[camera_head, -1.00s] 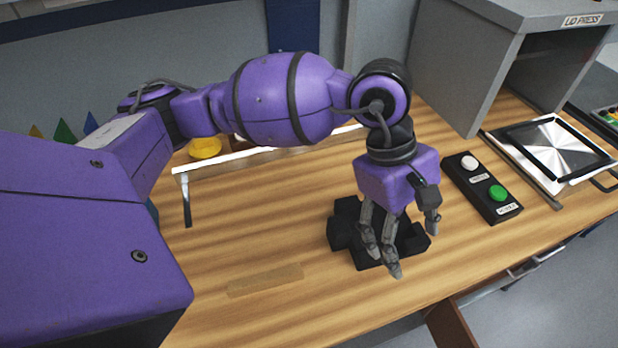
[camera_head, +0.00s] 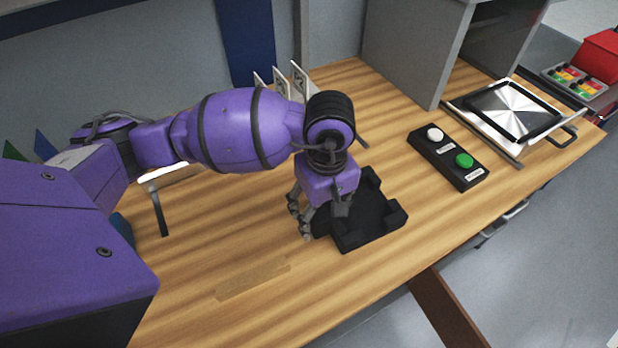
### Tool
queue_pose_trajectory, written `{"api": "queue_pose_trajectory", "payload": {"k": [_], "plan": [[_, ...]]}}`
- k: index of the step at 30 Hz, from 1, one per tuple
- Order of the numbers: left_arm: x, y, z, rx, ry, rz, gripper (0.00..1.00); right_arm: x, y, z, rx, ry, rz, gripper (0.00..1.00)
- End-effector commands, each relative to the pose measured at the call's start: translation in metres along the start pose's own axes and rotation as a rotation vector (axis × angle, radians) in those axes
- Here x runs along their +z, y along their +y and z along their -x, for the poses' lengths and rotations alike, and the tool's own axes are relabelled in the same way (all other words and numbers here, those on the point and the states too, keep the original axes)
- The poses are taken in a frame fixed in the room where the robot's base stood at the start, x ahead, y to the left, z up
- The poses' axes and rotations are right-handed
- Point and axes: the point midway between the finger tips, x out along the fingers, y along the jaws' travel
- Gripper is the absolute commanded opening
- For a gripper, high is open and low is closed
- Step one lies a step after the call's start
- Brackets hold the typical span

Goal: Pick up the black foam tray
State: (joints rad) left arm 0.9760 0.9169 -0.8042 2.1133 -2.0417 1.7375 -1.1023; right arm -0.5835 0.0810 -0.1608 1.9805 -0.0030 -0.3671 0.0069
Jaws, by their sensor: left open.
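The black foam tray (camera_head: 372,222) lies flat on the wooden table, with raised corner blocks and a sunken middle. It appears empty where it shows. My left gripper (camera_head: 320,224) is open, pointing down at the tray's left side. Its fingers overlap the tray's left edge in the picture, and I cannot tell whether they touch it. The gripper and wrist hide the tray's left and upper-left parts. My right gripper is not in view.
A black button box (camera_head: 447,157) with a white and a green button stands to the right. Beyond it are a metal plate in a frame (camera_head: 512,110) and a grey press housing (camera_head: 405,55). A tan strip (camera_head: 252,281) lies at front left.

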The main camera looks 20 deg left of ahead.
Motion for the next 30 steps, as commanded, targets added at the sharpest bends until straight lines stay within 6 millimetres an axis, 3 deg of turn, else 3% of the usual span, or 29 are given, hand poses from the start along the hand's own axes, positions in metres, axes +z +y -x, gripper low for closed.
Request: {"api": "queue_pose_trajectory", "payload": {"k": [8,19,30], "plan": [[-0.0006,0.0022,-0.0013,0.005,0.002,-0.002,0.69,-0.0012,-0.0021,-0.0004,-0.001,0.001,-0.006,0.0],[-0.0006,0.0023,-0.0007,0.006,0.003,-0.001,0.2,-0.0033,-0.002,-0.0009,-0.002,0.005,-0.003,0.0],[-0.0012,0.003,0.0054,0.008,0.004,-0.001,0.19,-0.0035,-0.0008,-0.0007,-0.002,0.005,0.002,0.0]]}}
